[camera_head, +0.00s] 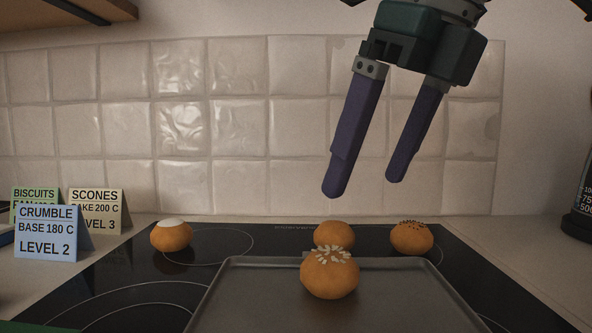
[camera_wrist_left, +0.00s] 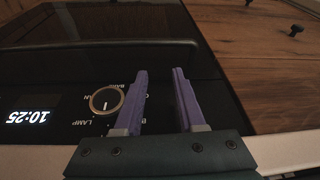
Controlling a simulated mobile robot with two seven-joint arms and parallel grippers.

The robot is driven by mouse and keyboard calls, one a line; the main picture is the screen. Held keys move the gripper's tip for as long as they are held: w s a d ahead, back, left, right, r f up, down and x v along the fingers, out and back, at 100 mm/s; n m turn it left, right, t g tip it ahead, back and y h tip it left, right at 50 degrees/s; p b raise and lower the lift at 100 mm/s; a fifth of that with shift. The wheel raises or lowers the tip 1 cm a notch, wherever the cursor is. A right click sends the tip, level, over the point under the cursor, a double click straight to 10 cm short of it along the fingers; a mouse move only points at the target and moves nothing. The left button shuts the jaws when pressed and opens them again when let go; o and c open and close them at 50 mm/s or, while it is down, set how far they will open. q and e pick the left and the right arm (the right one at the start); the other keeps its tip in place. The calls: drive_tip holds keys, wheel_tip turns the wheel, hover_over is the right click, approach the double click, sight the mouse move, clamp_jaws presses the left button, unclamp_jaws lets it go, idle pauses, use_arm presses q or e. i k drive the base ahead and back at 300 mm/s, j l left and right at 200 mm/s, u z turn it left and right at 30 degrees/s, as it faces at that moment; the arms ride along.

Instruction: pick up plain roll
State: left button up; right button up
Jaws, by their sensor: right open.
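A plain-looking orange-brown roll (camera_head: 334,234) sits on the black hob behind the tray; its lower front is hidden by a roll topped with pale flakes (camera_head: 330,277), which is on the tray. My right gripper (camera_head: 366,185) is open and empty, its purple fingers pointing down above and slightly right of the plain roll, apart from it. My left gripper (camera_wrist_left: 160,74) shows only in the left wrist view, open and empty in front of an oven panel.
A dark baking tray (camera_head: 240,292) lies on the hob (camera_head: 130,285). A white-topped roll (camera_head: 171,236) stands left, a dark-sprinkled roll (camera_head: 411,238) right. Label cards (camera_head: 47,234) stand at left; a dark bottle-like object (camera_head: 580,200) is at right. An oven dial (camera_wrist_left: 106,99) is near my left gripper.

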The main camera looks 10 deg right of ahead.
sight(339, 233)
drive_tip(key=l+u, duration=0.35)
drive_tip(key=k+l+u, duration=0.15)
drive_tip(key=l+u, duration=0.25)
drive_tip(key=k+l+u, duration=0.15)
drive_tip(key=u, duration=0.2)
